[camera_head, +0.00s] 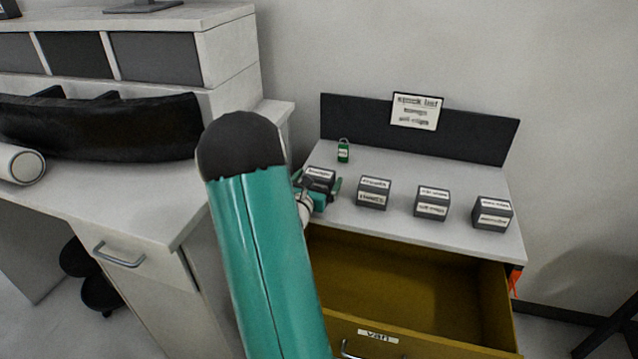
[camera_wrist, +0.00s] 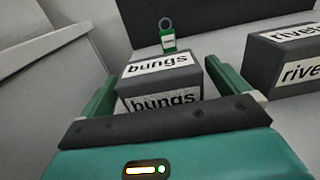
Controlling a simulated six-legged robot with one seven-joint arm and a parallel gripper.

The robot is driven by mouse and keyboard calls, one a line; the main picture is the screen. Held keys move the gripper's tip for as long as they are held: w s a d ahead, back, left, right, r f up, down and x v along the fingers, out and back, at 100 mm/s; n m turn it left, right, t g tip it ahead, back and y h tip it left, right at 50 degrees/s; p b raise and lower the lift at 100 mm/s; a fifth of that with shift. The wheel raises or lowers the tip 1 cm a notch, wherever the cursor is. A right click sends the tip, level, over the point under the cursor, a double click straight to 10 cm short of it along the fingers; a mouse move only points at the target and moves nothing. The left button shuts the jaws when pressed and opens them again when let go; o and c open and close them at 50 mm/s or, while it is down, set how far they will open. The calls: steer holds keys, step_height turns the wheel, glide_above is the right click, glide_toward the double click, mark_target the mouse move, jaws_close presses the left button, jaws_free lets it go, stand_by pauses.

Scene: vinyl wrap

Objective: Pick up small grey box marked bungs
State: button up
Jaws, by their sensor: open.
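The small grey box marked bungs (camera_wrist: 160,80) sits in the middle of the wrist view, with white labels on its top and front. In the head view the same box (camera_head: 320,174) is at the left end of a row of boxes on the white bench top. My gripper (camera_head: 318,190) is open, with one green finger on each side of the box. The fingers also show in the wrist view (camera_wrist: 160,90). I cannot tell whether either finger touches the box. The box's lower part is hidden behind my gripper.
A box marked rivets (camera_wrist: 285,60) stands close to the right, and two more grey boxes (camera_head: 432,203) (camera_head: 492,213) stand further right. A green padlock-shaped item (camera_head: 343,151) is behind. An open yellow drawer (camera_head: 410,285) juts out below. A white cabinet (camera_head: 130,200) stands left.

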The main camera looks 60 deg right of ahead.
mark_target(321, 174)
steer(key=d, duration=0.3)
steer(key=shift+w+d, duration=0.1)
steer(key=shift+w, duration=0.05)
steer(key=c, duration=1.1)
